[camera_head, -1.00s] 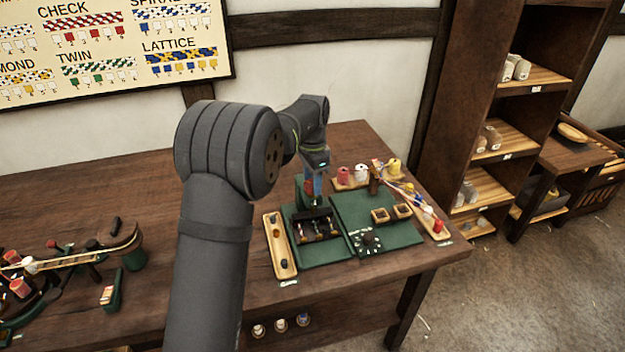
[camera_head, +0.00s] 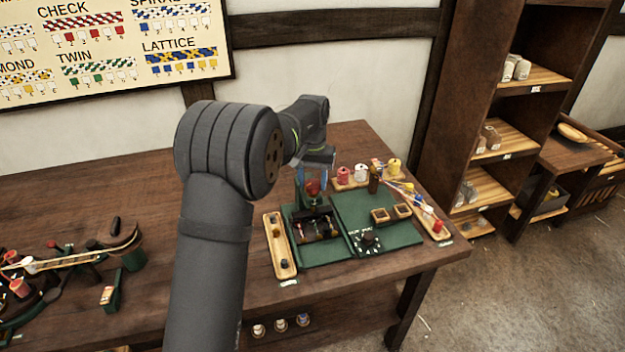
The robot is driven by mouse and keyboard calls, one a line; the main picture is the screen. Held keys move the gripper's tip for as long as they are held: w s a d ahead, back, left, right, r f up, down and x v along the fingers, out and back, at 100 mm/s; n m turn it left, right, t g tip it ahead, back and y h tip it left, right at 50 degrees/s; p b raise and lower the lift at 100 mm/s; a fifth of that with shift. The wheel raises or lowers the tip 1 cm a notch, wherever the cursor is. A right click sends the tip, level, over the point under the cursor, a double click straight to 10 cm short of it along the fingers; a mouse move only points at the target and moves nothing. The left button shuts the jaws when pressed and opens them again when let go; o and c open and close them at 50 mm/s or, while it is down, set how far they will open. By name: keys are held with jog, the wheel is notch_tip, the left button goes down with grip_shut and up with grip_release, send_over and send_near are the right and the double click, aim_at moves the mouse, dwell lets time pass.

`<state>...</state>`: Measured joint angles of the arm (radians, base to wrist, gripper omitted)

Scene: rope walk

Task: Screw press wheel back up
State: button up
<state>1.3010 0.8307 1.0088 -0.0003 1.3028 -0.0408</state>
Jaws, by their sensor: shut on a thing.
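The green press (camera_head: 303,222) stands at the back of the right half of the bench, over a green base plate. Its red wheel (camera_head: 313,187) shows at the top of the press, just under my gripper (camera_head: 313,178). The gripper points down with a blue finger on either side of the wheel, and it is shut on the wheel. The fingertips are small in this view, and the contact is partly hidden. Below the wheel is a dark block with small parts (camera_head: 318,229).
A wooden tray (camera_head: 280,262) lies left of the press. A green board (camera_head: 398,235) with a black dial (camera_head: 367,240) is at its right. Spools (camera_head: 361,172) stand behind, with strands leading to a right-hand tray. The bench's middle is bare.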

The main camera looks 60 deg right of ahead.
aim_at(313, 183)
jog(key=n, duration=1)
jog(key=shift+n, duration=2.1)
jog(key=o, duration=1)
notch_tip(313, 183, up, 18)
jog(key=shift+f, duration=0.25)
